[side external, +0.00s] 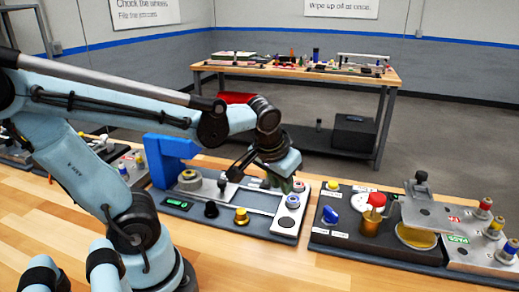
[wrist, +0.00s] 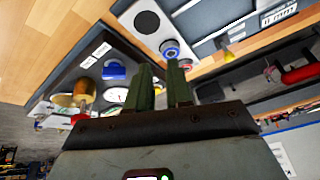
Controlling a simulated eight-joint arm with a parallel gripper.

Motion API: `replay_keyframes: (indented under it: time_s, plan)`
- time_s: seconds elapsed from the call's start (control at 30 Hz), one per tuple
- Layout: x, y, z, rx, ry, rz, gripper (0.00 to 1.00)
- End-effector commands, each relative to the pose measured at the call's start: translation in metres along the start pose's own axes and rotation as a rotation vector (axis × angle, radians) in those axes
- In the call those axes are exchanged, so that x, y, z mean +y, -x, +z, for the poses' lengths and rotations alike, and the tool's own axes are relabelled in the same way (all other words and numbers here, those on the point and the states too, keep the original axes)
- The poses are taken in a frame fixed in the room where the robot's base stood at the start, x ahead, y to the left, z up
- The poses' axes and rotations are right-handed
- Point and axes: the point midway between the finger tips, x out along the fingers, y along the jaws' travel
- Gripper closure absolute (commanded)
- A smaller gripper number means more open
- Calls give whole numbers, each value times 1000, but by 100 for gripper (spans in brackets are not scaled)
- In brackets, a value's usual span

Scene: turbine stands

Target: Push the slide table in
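The slide table is most likely the silver plate (side external: 289,215) at the right end of the middle dark board. It carries a blue-ringed knob and dark round spots, and thin rails run left from it. The plate also shows at the top of the wrist view (wrist: 146,27). My gripper (side external: 289,186) hangs just above and behind the plate's far end, pointing down. In the wrist view its two dark green fingers (wrist: 160,68) stand a small gap apart with nothing seen between them. Whether they touch the plate or knob cannot be told.
A blue bracket (side external: 171,160) stands at the board's left end. Black and yellow knobs (side external: 241,216) sit along its front edge. To the right, another board holds a red-topped brass part (side external: 373,215) and a raised metal plate (side external: 425,207).

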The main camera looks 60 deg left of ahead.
Motion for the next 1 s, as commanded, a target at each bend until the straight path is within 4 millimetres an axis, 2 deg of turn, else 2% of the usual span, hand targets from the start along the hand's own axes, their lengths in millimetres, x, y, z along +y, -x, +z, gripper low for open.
replay_keyframes:
  time_s: [0.03,0.1,0.13,0.3,0.5,0.77,1.0]
  plan:
    - [-8,-4,-6,-33,54,-55,88]
    - [-20,-10,-11,-76,139,-139,99]
    - [-25,-12,-13,-92,177,-176,100]
    - [-52,-25,-24,-151,392,-399,100]
    - [-73,-34,-30,-163,590,-606,100]
    - [-83,-40,-29,-157,669,-687,100]
    - [-99,-64,-19,-157,669,-686,100]
